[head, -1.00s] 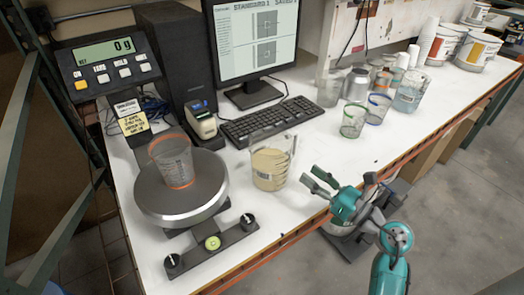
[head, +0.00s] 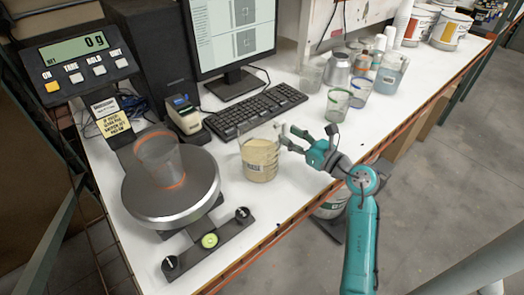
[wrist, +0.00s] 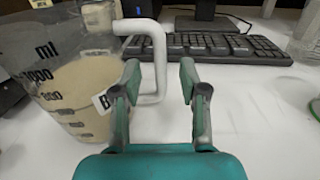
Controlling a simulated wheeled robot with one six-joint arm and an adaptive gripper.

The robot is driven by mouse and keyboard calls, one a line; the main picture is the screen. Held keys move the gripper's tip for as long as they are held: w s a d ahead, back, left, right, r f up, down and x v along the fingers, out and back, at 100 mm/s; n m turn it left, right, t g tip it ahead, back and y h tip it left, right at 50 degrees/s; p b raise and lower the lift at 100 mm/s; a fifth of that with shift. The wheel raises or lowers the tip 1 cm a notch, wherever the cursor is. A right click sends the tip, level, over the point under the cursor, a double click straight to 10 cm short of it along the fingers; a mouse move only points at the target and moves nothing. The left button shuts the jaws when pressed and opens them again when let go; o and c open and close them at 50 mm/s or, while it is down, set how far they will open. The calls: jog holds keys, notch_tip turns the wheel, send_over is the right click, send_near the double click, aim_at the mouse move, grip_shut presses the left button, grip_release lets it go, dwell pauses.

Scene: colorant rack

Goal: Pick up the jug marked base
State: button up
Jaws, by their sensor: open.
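A clear measuring jug (head: 260,162) of cream-coloured liquid stands upright on the white bench, right of the scale. In the wrist view the jug (wrist: 70,95) fills the left side, with volume marks and a small white label starting with "B"; the rest of the label is hidden. Its pale handle (wrist: 157,62) points toward my fingers. My gripper (head: 291,138) is open at the jug's right, handle side. In the wrist view my gripper (wrist: 160,80) has the handle ahead, in the gap between the fingertips, nearer the left one. I cannot tell whether they touch.
The scale (head: 185,205), bearing an empty clear cup (head: 158,158), is left of the jug. A keyboard (head: 255,110) lies behind it. Clear cups with green (head: 337,105) and blue (head: 360,88) rims stand farther right. The bench's orange front edge (head: 270,245) is near my arm.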

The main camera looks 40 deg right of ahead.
jog(key=w, duration=0.3)
jog(key=shift+w+a, duration=0.1)
jog(key=shift+a, duration=0.1)
jog(key=shift+r, duration=0.1)
grip_shut()
